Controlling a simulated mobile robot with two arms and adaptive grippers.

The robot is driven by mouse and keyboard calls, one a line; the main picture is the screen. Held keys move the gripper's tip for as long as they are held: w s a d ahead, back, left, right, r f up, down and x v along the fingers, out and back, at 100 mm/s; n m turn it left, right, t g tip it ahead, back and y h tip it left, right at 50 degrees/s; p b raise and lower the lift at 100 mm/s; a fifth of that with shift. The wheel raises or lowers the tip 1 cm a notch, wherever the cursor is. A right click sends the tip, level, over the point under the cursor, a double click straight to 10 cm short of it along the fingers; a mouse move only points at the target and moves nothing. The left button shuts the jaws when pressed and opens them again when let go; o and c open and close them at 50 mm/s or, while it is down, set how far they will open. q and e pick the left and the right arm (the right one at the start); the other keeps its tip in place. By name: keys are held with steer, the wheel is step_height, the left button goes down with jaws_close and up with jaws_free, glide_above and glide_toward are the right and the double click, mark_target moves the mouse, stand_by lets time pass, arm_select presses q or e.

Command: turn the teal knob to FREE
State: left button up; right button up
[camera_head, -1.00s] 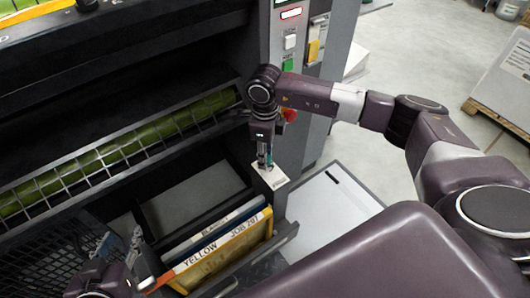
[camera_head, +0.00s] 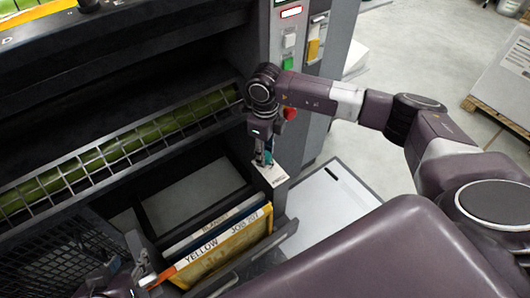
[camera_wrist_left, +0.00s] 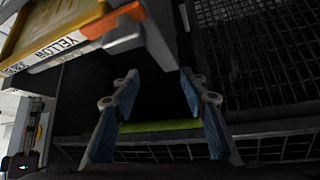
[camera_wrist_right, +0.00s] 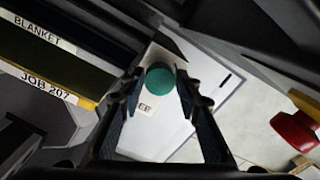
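The teal knob (camera_wrist_right: 160,78) sits on a small white label plate (camera_wrist_right: 146,104), low on the press's side post. In the right wrist view the letters "EE" show on the plate; the rest is hidden. My right gripper (camera_head: 263,161) points down at the knob. In the right wrist view its fingers (camera_wrist_right: 161,88) stand on either side of the knob, apart, with narrow gaps. The knob's pointer direction cannot be made out. My left gripper (camera_wrist_left: 158,82) is open and empty beside the ink cartridge rack, at the lower left of the head view.
A yellow cartridge (camera_head: 228,251) labelled YELLOW JOB 207 stands in the rack, with a BLANKET one behind it. A red stop button (camera_wrist_right: 297,128) is right of my right gripper. A mesh guard (camera_head: 60,262) lies at left. A white panel (camera_head: 325,212) is at right.

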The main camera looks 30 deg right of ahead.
steer(key=shift+o, duration=1.2)
step_height(320, 180, up, 12)
